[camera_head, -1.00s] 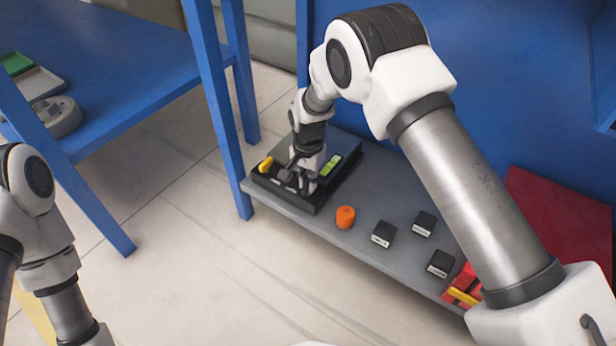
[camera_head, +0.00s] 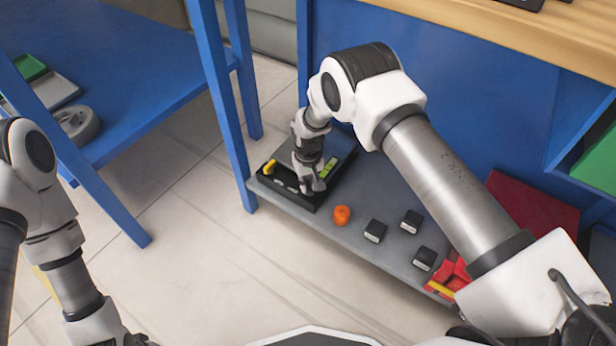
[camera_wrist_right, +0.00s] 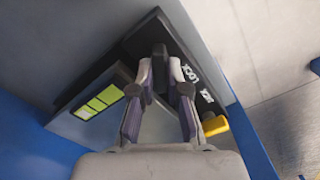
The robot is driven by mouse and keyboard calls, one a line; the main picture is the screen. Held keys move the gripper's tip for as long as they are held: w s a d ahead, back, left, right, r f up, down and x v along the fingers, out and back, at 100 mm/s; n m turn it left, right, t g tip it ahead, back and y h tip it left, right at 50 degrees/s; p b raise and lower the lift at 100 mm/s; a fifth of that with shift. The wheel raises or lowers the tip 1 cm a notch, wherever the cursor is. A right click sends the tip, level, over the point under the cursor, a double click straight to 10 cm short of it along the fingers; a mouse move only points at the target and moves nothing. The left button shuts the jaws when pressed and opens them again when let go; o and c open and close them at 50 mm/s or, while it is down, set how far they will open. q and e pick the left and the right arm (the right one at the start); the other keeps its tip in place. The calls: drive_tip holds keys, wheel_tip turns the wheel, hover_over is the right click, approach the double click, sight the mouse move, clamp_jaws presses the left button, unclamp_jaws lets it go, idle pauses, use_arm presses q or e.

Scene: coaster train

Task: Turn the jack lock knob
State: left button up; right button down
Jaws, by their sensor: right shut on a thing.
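A black jack box (camera_head: 318,204) sits at the left end of a low grey shelf. It has a yellow lever (camera_head: 268,167) and a green-yellow indicator strip (camera_head: 329,167). My right gripper (camera_head: 310,188) reaches down onto the box from above. In the right wrist view, my right gripper (camera_wrist_right: 160,75) is shut on the dark upright jack lock knob (camera_wrist_right: 160,56), beside white lettering that reads LOCK. The fingers hide part of the knob, and its turn angle cannot be told. My left gripper (camera_head: 138,340) is mostly cut off at the bottom edge.
An orange cylinder (camera_head: 342,215), several small black blocks (camera_head: 375,231) and a red-and-yellow item (camera_head: 450,278) lie along the grey shelf (camera_head: 300,219). A blue table (camera_head: 130,60) stands at the left. A wooden worktop (camera_head: 480,25) overhangs at the upper right.

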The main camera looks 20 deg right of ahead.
drive_tip(key=n+p, duration=0.2)
drive_tip(key=n, duration=0.3)
drive_tip(key=shift+n, duration=0.3)
drive_tip(key=n+p, duration=0.1)
drive_tip(key=n, duration=0.4)
drive_tip(key=shift+p, duration=0.4)
drive_tip(key=c, duration=1.2)
unclamp_jaws()
drive_tip(key=shift+o, duration=0.2)
